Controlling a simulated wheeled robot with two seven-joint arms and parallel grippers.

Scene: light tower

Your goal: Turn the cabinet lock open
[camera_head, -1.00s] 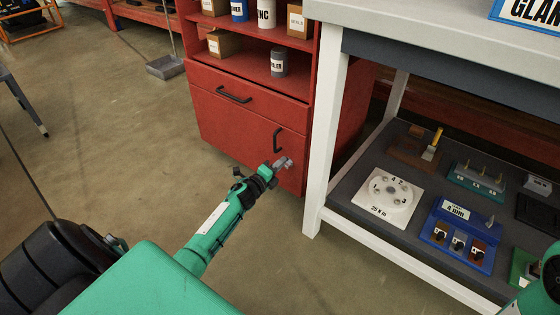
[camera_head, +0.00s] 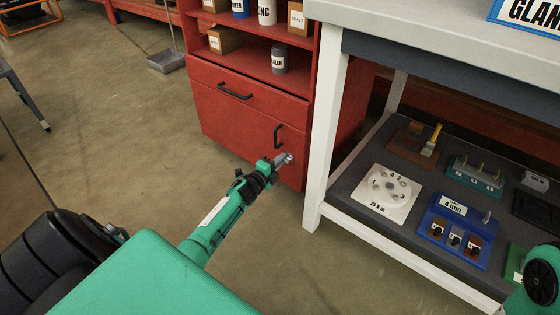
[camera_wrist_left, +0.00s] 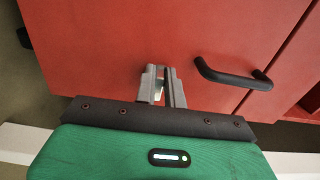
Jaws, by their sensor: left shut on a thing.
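The red cabinet (camera_head: 250,128) stands left of the white-legged bench. Its lock (camera_head: 289,157) is a small grey metal piece low on the door, below the black door handle (camera_head: 278,136). My left gripper (camera_head: 281,162) reaches it from the front and is shut on it. In the left wrist view, the grey fingers (camera_wrist_left: 164,88) close around a small pale metal part of the lock (camera_wrist_left: 158,92) against the red door, and they hide most of it. The lock's exact angle is hard to tell. The door looks shut. My right gripper is out of view.
The bench's white leg (camera_head: 326,130) stands close right of the lock. Its lower shelf (camera_head: 350,188) holds a white dial plate (camera_head: 387,212), a blue block (camera_head: 455,242) and other fixtures. The drawer handle (camera_head: 234,91) sits higher up. The floor in front is clear.

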